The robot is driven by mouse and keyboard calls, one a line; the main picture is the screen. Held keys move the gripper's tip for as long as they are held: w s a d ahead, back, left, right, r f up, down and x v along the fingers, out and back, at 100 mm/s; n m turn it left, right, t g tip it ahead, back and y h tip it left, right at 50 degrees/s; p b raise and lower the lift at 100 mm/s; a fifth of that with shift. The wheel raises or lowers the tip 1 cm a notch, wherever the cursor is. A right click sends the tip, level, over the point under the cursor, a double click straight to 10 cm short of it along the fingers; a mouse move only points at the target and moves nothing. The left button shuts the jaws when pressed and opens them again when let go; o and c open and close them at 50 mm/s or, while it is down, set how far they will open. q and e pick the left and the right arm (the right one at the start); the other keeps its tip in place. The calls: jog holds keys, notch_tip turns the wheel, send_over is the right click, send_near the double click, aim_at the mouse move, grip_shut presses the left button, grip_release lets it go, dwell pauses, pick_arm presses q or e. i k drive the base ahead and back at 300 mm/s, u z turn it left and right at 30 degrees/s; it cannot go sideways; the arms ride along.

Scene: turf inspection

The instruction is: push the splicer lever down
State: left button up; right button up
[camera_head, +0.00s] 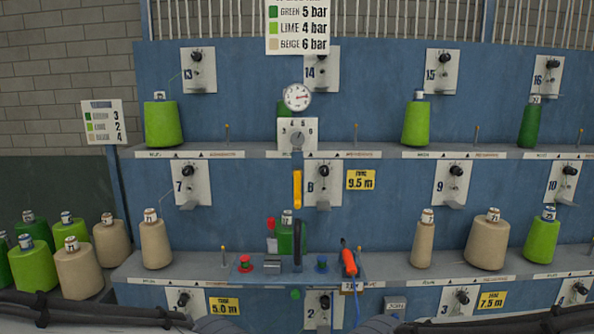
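The splicer stands at the middle of the lower shelf. A yellow handle (297,189) hangs upright below a dial box (297,136) with a round gauge (297,97) above it. Below it, a black upright bar (298,246) rises from the splicer bench (275,278). I cannot tell which of these two is the splicer lever. My dark arm links cross the bottom left and bottom right edges, well below both. The fingers of both grippers are out of view.
A green cone (285,240) stands behind the black bar. Beige cones (155,240) (423,240) flank the splicer. Several cones crowd the far left.

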aim_at(272, 241)
jog(key=z, duration=1.35)
jog(key=i, duration=0.55)
jog(key=u, duration=0.9)
